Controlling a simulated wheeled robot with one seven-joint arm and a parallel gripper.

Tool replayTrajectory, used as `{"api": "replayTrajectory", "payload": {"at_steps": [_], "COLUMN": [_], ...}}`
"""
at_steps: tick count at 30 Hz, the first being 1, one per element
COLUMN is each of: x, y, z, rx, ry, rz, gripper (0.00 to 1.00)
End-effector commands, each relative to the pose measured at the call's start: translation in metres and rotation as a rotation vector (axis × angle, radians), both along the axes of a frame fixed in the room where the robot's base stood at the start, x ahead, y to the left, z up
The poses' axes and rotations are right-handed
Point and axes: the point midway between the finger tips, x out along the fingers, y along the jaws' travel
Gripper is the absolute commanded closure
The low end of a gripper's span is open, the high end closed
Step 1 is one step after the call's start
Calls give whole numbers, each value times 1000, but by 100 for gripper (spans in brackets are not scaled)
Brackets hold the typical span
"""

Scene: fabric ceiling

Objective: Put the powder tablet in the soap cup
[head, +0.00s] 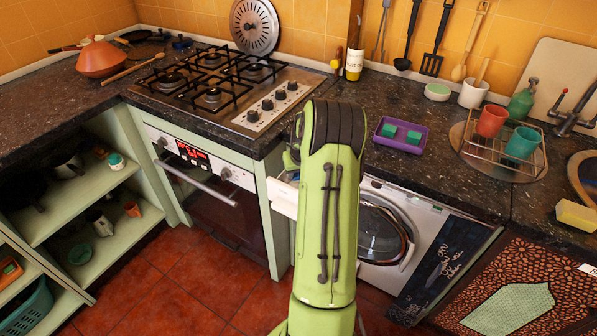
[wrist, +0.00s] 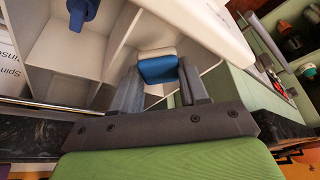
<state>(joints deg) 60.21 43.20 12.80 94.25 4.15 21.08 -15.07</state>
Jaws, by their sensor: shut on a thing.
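My gripper (wrist: 159,73) is shut on the powder tablet (wrist: 156,68), a small block with a blue face and a white edge, held between the fingertips in the wrist view. Behind it is the open white soap cup (wrist: 75,45), a pulled-out washing machine drawer with compartments divided by thin walls. The tablet appears over the drawer; its exact height and which compartment it is above are unclear. In the head view, the drawer's white front (head: 283,196) shows left of my arm. My gripper and the tablet are hidden there behind the arm.
A blue insert (wrist: 80,12) stands in the drawer. The washing machine (head: 385,230) is under the dark counter. A purple tray (head: 385,142) with green blocks lies on the counter above. The oven (head: 208,185) is to the left, with red floor in front.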

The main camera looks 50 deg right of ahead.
Motion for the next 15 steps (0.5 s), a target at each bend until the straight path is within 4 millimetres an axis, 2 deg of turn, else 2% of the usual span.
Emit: {"api": "replayTrajectory", "payload": {"at_steps": [1,2,6,7,15], "x": [0,0,0,0,0], "y": [0,0,0,0,0], "z": [0,0,0,0,2], "rx": [0,0,0,0,0], "ry": [0,0,0,0,0], "rz": [0,0,0,0,0], "gripper": [85,55,33,31,31]}}
